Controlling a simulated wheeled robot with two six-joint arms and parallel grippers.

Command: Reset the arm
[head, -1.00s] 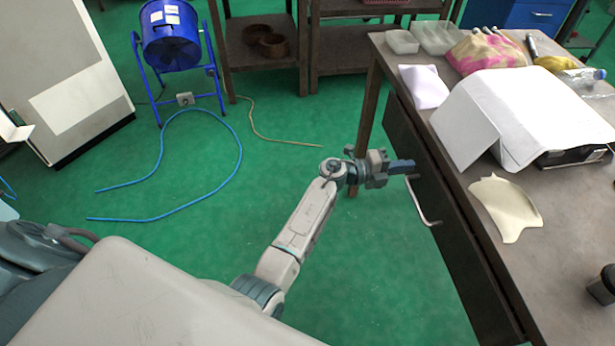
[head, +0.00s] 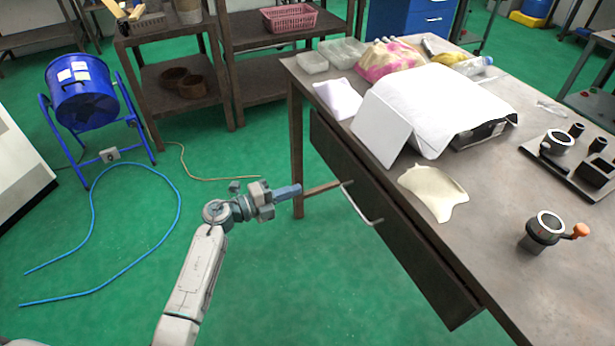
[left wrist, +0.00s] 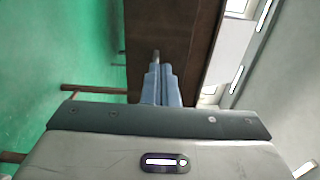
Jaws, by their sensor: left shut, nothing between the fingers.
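My left gripper (head: 298,190) is shut and empty, held out over the green floor near the left side of the workbench, level with its drawer front. In the left wrist view its blue fingertips (left wrist: 161,84) are together, pointing at a dark brown panel. The indexing chuck, a dark round body with a silver ring (head: 545,228) and an orange-knobbed handle (head: 580,230), stands on the right part of the bench, well apart from my gripper. My right gripper is not in view.
The workbench (head: 480,190) holds a white sheet-covered box (head: 435,105), a cream cloth (head: 434,190) and a black fixture plate (head: 565,165). A drawer handle (head: 360,205) juts out near my gripper. A blue fan (head: 82,92) and hose lie left. Green floor is open below.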

